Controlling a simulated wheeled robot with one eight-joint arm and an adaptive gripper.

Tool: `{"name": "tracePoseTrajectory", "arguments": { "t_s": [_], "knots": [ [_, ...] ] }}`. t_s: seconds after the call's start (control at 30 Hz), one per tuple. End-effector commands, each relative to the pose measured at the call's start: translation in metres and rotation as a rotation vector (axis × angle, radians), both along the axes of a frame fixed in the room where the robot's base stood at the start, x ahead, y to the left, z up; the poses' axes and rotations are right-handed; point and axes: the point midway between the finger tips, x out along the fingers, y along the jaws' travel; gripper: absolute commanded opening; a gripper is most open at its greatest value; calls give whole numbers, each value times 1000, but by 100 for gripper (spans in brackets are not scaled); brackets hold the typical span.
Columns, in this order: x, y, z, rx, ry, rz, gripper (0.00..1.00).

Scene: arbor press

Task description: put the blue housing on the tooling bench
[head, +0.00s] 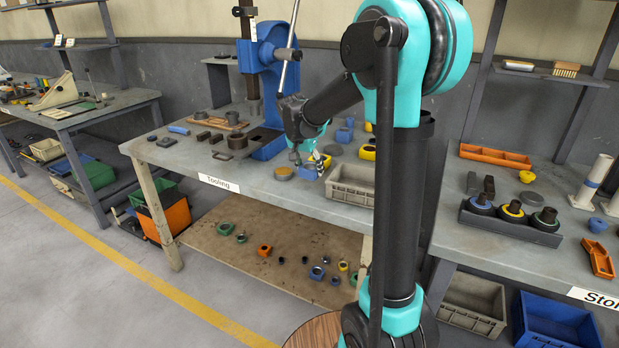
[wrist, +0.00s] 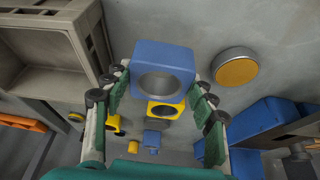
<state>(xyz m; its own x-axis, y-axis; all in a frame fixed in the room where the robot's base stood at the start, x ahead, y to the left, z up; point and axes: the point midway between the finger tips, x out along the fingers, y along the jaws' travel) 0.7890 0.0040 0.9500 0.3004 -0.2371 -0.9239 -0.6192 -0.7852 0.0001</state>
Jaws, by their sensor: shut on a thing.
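The blue housing, a square block with a round bore, is between the fingers of my gripper (wrist: 160,100) in the wrist view (wrist: 163,68). My gripper is shut on it. In the head view the housing (head: 307,172) is partly hidden by my gripper (head: 310,160), over the front part of the tooling bench (head: 262,186). I cannot tell whether its underside touches the bench top. The bench carries a white "Tooling" label on its front edge.
A grey crate (head: 350,184) stands just right of the housing. A round tan-topped part (head: 284,173) lies just left. A yellow housing (wrist: 166,108) and small blue parts (wrist: 152,137) are behind it. The blue arbor press (head: 270,60) stands at the back left.

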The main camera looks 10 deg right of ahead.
Motion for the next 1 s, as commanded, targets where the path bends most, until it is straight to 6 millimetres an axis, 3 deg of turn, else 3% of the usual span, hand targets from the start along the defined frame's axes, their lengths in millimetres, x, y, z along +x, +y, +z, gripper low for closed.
{"name": "tracePoseTrajectory", "arguments": {
  "t_s": [0.3,0.73,0.77,0.9,1.0],
  "knots": [
    [0,0,-36,0,0,0,21],
    [0,0,-43,0,0,0,21],
    [0,0,-42,0,0,0,59],
    [0,0,-42,0,0,0,76],
    [0,0,-42,0,0,0,77]
  ]
}}
